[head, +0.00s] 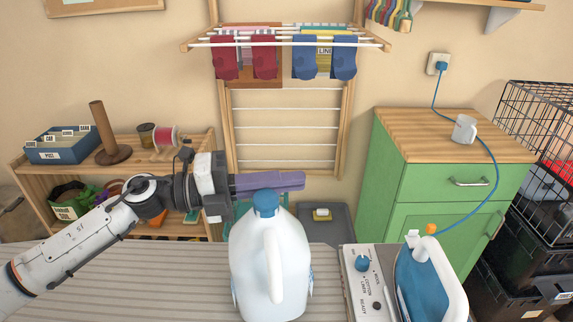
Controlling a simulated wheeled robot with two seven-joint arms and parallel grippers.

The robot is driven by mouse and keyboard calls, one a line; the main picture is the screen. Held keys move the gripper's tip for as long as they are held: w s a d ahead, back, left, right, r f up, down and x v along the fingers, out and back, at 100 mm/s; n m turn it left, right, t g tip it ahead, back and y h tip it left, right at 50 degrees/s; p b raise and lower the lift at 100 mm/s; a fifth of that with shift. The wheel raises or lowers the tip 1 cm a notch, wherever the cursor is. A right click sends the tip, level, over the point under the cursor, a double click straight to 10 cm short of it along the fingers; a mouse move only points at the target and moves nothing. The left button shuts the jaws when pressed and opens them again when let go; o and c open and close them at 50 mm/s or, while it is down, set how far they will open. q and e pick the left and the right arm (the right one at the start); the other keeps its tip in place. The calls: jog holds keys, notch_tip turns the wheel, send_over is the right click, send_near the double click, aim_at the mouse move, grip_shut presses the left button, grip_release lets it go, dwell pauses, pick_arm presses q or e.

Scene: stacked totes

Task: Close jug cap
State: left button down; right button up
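A white jug (262,260) with a handle facing me stands upright on the ribbed surface (150,282) at the front. A blue cap (266,203) sits on its neck; I cannot tell how tightly it is seated. My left gripper (298,181) reaches in from the left, its purple fingers lying level just above and behind the cap in the picture. I cannot tell whether they touch the cap. The fingers overlap from this angle, so their gap is hidden. Nothing shows held in them. My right gripper is out of view.
An iron (430,280) stands on a panel with dials (363,290), close to the right of the jug. Behind are a green cabinet (440,185) with a mug (465,129), a wooden shelf (110,160), and a drying rack (288,125). The ribbed surface left of the jug is clear.

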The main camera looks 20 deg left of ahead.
pick_arm(q)
jog(key=shift+f+n+p, duration=0.5)
jog(key=shift+n+p, duration=0.1)
jog(key=shift+n, duration=0.3)
jog(key=shift+f, duration=0.1)
jog(key=c, duration=2)
grip_release()
jog(key=shift+f, duration=0.15)
